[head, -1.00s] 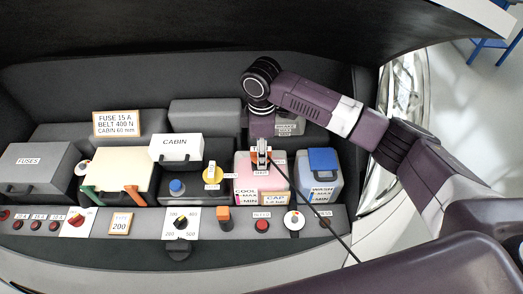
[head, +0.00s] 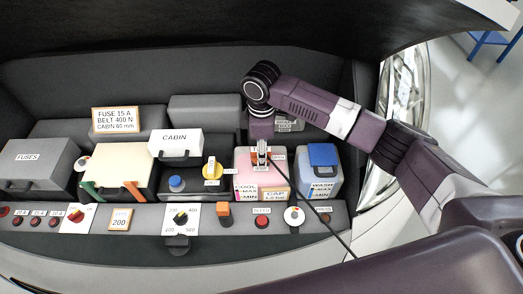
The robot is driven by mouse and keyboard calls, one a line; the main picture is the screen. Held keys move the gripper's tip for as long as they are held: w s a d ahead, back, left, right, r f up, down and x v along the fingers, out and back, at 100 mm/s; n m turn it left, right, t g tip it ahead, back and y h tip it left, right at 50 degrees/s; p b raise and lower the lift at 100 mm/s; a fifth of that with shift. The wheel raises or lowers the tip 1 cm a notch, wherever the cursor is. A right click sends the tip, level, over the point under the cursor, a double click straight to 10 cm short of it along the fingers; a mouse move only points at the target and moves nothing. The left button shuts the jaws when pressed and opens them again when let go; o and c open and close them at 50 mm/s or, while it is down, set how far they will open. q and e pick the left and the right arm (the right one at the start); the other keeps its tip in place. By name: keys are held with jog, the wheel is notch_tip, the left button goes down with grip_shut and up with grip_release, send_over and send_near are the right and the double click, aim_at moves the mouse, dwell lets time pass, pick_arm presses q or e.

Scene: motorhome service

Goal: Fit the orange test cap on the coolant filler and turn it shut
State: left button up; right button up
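The coolant tank (head: 246,168) is a pinkish box with a white label, right of centre in the head view. My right gripper (head: 262,161) reaches down over its top from behind, fingers close together. Orange of the test cap (head: 254,155) shows at the fingers, at the tank's top, and a thin black hose (head: 316,212) runs from there down to the right. The gripper appears shut on the cap. The filler neck is hidden beneath, so I cannot tell how the cap is seated. My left gripper is not in view.
The blue-lidded wash tank (head: 323,182) stands close on the right. A black box with a yellow-handled dipstick (head: 212,171) and a blue cap (head: 177,183) is on the left. A front panel (head: 335,216) carries knobs and signs. The raised hood (head: 200,25) hangs above.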

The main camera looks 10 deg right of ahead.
jog(key=o, duration=1.2)
jog(key=shift+s+f, duration=0.1)
jog(key=shift+c, duration=0.2)
jog(key=shift+o, duration=0.4)
notch_tip(320, 180, up, 7)
jog(key=shift+r, duration=0.2)
